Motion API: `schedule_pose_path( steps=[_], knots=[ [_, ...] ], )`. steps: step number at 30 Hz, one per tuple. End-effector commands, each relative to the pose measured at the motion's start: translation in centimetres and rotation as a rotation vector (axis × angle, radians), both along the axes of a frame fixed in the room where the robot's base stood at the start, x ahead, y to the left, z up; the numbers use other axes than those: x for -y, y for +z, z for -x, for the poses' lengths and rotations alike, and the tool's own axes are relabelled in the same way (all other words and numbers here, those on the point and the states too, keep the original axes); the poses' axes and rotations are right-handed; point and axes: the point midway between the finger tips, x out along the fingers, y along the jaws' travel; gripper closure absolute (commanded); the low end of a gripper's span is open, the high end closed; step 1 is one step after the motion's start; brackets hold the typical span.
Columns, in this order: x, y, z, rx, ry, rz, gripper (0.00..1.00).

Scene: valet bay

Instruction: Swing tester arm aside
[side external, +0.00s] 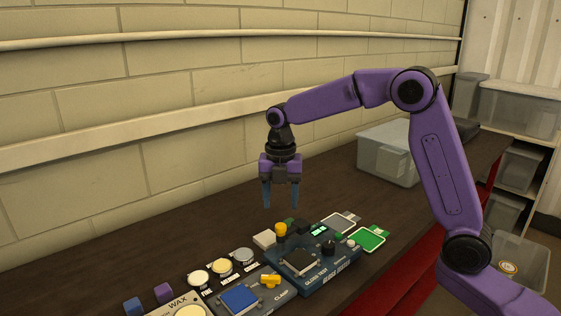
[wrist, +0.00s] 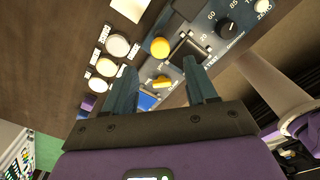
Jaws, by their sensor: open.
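The tester (side external: 325,272) is a dark blue unit on the bench, with a dark square pad (side external: 300,262), a black dial (side external: 328,247) and a lit green display. A yellow round knob (side external: 281,229) stands at its back left; it also shows in the wrist view (wrist: 160,47). I cannot clearly make out the tester arm's outline; the knob may be its handle. My gripper (side external: 281,199) points down, open and empty, above the knob and apart from it. In the wrist view, the knob shows just beyond and between my fingertips (wrist: 160,72).
Left of the tester is a clamp block with a blue panel (side external: 240,299) and a yellow lever (side external: 270,281). Several round pads (side external: 221,266) and small cubes (side external: 164,292) lie further left. Green (side external: 371,239) and grey cards lie right. A grey bin (side external: 387,158) stands behind.

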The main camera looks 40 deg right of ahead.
Motion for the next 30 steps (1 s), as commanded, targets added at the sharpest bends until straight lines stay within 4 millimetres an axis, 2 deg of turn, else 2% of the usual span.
schedule_pose_path(
  steps=[3,9,15,21,30],
  knots=[
    [-0.1,2.7,-0.1,0.006,0.001,-0.002,0.43],
    [-0.1,6.8,-0.1,0.006,0.000,-0.002,0.43],
    [0.0,9.5,-0.1,0.002,0.000,-0.001,0.43],
    [0.0,10.6,0.0,0.001,0.001,-0.001,0.43],
    [0.0,10.6,0.0,0.000,0.001,0.000,0.43]
  ],
)
